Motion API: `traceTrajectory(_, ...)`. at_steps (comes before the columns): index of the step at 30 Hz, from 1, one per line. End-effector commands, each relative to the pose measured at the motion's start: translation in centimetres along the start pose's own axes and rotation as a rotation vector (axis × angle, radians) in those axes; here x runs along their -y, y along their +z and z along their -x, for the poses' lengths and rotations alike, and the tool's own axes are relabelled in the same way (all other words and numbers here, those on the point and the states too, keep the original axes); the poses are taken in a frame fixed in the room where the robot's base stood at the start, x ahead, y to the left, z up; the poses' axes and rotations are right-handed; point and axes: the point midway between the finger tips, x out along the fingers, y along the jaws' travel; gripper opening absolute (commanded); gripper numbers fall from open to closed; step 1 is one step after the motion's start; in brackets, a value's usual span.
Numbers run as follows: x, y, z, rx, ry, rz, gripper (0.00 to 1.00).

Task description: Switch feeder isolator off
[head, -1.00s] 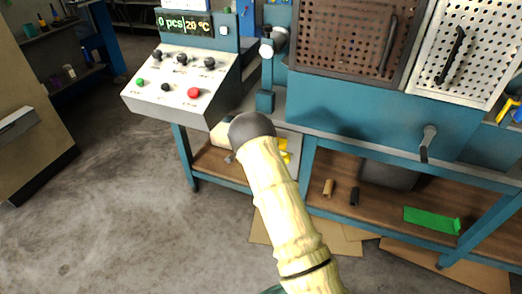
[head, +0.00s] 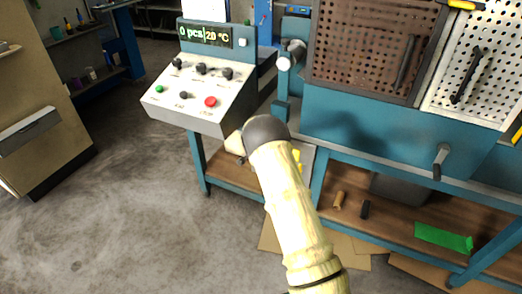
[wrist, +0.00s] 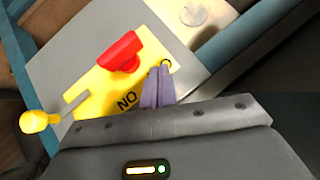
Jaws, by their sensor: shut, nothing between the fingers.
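In the wrist view a yellow plate (wrist: 96,97) on a grey box carries a red handle (wrist: 121,52) and lettering that reads upside down as ON. I take this for the feeder isolator. My gripper (wrist: 160,70) has its two purple-grey fingers together and empty, just right of the red handle, over the plate's edge. I cannot tell whether they touch it. A grey lever with a yellow knob (wrist: 35,121) sticks out at the plate's left. In the head view my arm hides the gripper and most of the isolator; only yellow bits (head: 297,157) show.
A sloped control panel (head: 205,97) with a red button and a display stands left of my arm. The blue machine (head: 370,125) with perforated doors and a crank (head: 440,160) is at the right. Open floor (head: 130,190) lies at the left.

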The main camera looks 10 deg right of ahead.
Motion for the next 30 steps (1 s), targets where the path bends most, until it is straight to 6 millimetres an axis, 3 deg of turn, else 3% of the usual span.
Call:
traceTrajectory(9, 2.4, 0.2, 6.1, 0.002, -0.002, 0.002, 0.0)
traceTrajectory(15, 3.4, 0.4, 8.9, 0.001, -0.002, 0.002, 0.0)
traceTrajectory(30, 3.5, 0.5, 9.6, 0.001, -0.001, 0.001, 0.0)
